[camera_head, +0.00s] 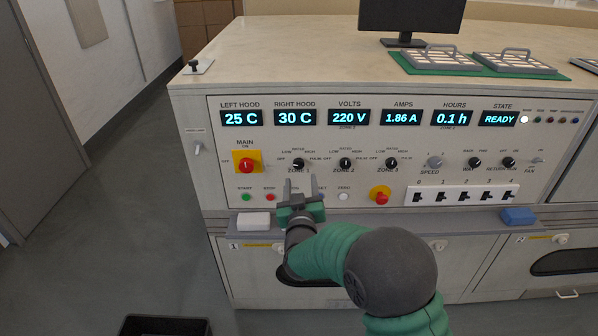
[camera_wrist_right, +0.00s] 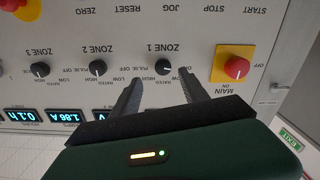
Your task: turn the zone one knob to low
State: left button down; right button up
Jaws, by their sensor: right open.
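The zone one knob (camera_head: 298,163) is a small black dial on the upright front panel, at the left of a row of similar knobs. It also shows in the right wrist view (camera_wrist_right: 163,67), upside down, with its label beside it. Its pointer is too small to read surely. My right gripper (camera_head: 300,186) is open and empty, just below the knob in the head view. In the wrist view its two fingers (camera_wrist_right: 160,77) spread to either side of the knob. No contact with it is visible. My left gripper is not in view.
Left of the knob is the red main switch (camera_head: 246,163) on a yellow plate. Right are the zone two (camera_head: 345,163) and zone three (camera_head: 391,163) knobs. A red emergency button (camera_head: 380,195) sits lower right. A white block (camera_head: 254,220) and a blue block (camera_head: 517,216) lie on the ledge.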

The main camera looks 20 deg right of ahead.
aim_at(299, 166)
jog(key=w, duration=0.5)
jog(key=shift+w+a+r, duration=0.1)
jog(key=shift+w+r, duration=0.05)
jog(key=shift+w, duration=0.15)
jog(key=shift+w+d+b, duration=0.3)
jog(key=shift+w+d, duration=0.3)
jog(key=shift+d, duration=0.55)
jog(key=shift+a, duration=0.55)
jog(key=c, duration=1)
jog(key=shift+d, duration=0.2)
grip_shut()
